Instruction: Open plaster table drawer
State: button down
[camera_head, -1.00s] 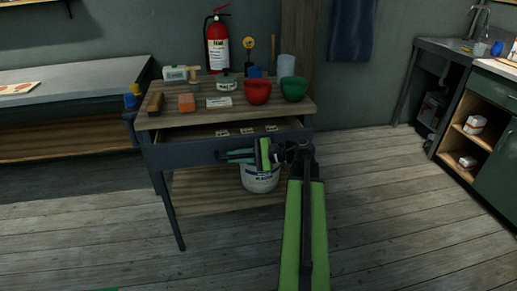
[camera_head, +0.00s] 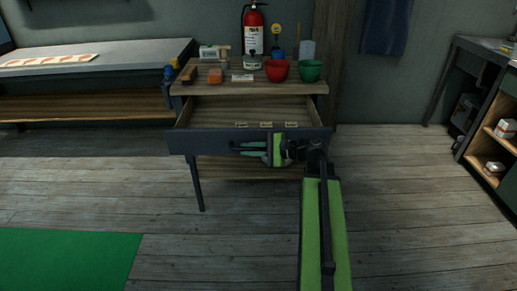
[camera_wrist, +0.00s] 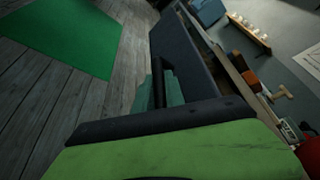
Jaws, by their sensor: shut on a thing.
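The plaster table (camera_head: 215,89) stands against the back wall with a wooden top. Its drawer (camera_head: 195,143) is pulled well out toward me, with a dark front and a wooden inside. Several small pale labelled items (camera_head: 266,125) lie in it near the front. My gripper (camera_head: 258,149) is at the middle of the drawer front, shut on the drawer handle (camera_head: 240,147). In the wrist view the dark handle (camera_wrist: 159,80) runs between the green-tipped jaws beside the dark drawer front (camera_wrist: 185,55). The jaws hide part of the handle.
On the tabletop stand a red bowl (camera_head: 277,71), a green bowl (camera_head: 310,71), a fire extinguisher (camera_head: 254,30) behind, and small tools. A grey bench (camera_head: 100,72) is at left, an open cabinet (camera_head: 495,145) at right. A green mat (camera_head: 65,258) lies front left; the floor ahead is clear.

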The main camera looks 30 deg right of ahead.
jog(key=shift+a, duration=0.3)
jog(key=c, duration=1.7)
grip_release()
jog(key=shift+d, duration=0.2)
jog(key=p+v, duration=0.3)
jog(key=v, duration=1.4)
jog(key=shift+d+p, duration=0.15)
jog(key=shift+p, duration=0.25)
